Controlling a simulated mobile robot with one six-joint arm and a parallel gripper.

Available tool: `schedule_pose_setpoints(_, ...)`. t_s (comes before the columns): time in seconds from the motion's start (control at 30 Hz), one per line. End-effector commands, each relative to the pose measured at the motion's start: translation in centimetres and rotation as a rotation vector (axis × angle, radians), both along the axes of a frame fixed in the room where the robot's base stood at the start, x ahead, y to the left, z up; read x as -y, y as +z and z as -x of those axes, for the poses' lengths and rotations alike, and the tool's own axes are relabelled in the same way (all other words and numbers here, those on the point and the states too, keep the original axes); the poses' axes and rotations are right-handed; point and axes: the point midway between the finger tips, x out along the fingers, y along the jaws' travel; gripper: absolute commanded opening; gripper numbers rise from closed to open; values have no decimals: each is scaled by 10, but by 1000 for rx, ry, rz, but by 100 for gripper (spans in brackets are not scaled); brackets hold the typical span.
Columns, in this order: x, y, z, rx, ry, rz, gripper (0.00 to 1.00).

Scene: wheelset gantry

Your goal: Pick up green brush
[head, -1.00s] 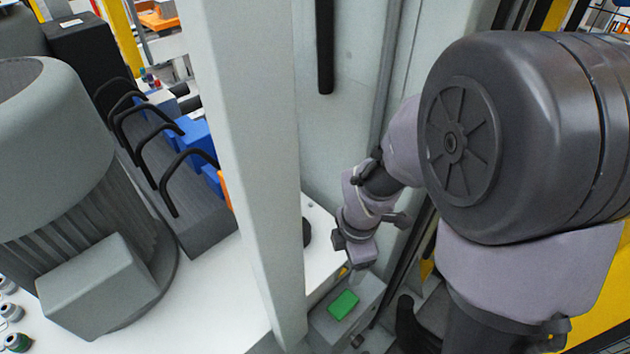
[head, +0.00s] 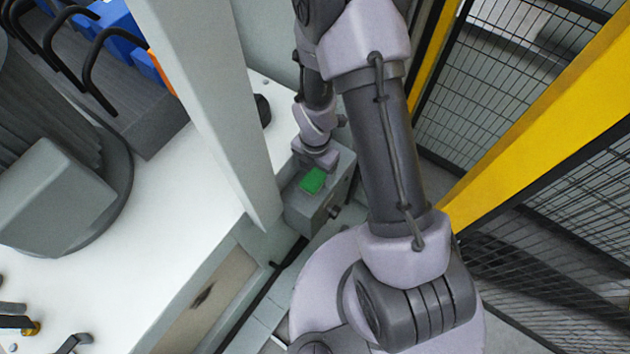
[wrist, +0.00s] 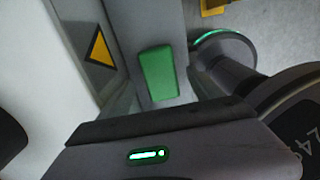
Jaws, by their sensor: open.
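The green brush (head: 314,181) shows as a flat green rectangle on top of a small grey box (head: 312,211). It also shows in the wrist view (wrist: 158,73), at the upper middle, lying on a narrow grey surface. No bristles can be made out. My gripper (head: 318,160) is open, just behind the brush in the head view and apart from it as far as I can see. In the wrist view the dark gripper body (wrist: 180,150) fills the bottom, with the brush beyond it. The fingertips are not clear in either view.
A grey upright post (head: 205,100) stands left of my arm. A white table (head: 160,200) carries a large grey motor-like housing (head: 55,195). A mesh fence with a yellow rail (head: 540,120) stands on the right. A yellow warning triangle (wrist: 101,48) is left of the brush.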

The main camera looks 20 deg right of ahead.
Motion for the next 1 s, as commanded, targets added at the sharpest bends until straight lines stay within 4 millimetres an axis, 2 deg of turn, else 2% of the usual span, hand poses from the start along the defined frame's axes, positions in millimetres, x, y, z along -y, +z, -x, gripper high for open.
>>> schedule_pose_setpoints(0.03, 0, -15, 1, -4, 1, 0, 75)
schedule_pose_setpoints(0.07, 0, -18, 1, -3, 1, 0, 75)
schedule_pose_setpoints(0.27, 0, -16, 1, -1, 0, 0, 75)
schedule_pose_setpoints(0.6, 0, -16, 1, -1, 0, 0, 8)
schedule_pose_setpoints(0.63, 0, -16, 1, -1, 0, 0, 8)
schedule_pose_setpoints(0.67, 0, -16, 1, -1, 0, 0, 1)
schedule_pose_setpoints(0.87, -1, -14, 0, -1, 0, 0, 1)
schedule_pose_setpoints(1.0, -8, -3, -2, 0, -2, 0, 1)
